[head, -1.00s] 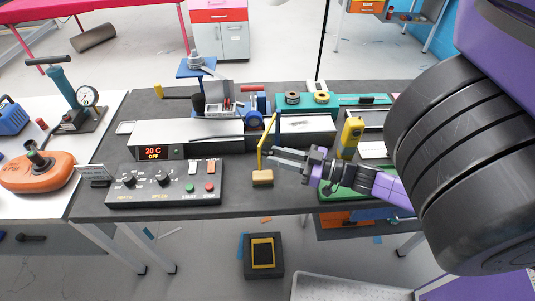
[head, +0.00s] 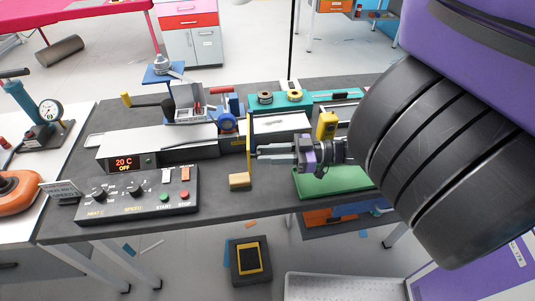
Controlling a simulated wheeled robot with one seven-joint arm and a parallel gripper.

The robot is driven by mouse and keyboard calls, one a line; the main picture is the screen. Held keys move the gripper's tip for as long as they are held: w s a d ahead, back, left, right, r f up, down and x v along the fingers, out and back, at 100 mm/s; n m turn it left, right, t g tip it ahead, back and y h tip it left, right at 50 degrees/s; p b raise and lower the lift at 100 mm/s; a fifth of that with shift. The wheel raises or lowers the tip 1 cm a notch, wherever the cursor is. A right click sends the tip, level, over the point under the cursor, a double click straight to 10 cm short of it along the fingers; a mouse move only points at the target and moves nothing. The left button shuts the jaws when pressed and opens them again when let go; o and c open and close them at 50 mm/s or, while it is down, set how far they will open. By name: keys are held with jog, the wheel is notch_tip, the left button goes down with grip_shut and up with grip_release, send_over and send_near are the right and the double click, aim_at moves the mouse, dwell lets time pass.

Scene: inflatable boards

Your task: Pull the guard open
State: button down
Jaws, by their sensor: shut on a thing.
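The guard (head: 250,136) is a thin yellow-edged piece standing upright at the front of the long grey machine (head: 186,142), near its middle. It shows nearly edge-on, so its full shape and how far it is swung out are hard to tell. My gripper (head: 257,152) reaches in from the right, level with the guard's middle, and its fingertips are shut on the guard's yellow edge. The exact contact is too small to see clearly.
A control box (head: 138,194) with knobs and buttons stands front left. A tan block (head: 240,181) lies just below the guard. A yellow upright piece (head: 327,125) and a green tray (head: 330,182) are to the right. The table's front edge is close.

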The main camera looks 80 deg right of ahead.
jog(key=c, duration=1.2)
grip_release()
jog(key=shift+f, duration=0.1)
jog(key=shift+s, duration=0.1)
jog(key=s, duration=0.2)
jog(key=s+b, duration=0.1)
jog(key=s, duration=0.2)
jog(key=s+d+b, duration=0.1)
jog(key=s, duration=0.1)
jog(key=shift+s, duration=0.3)
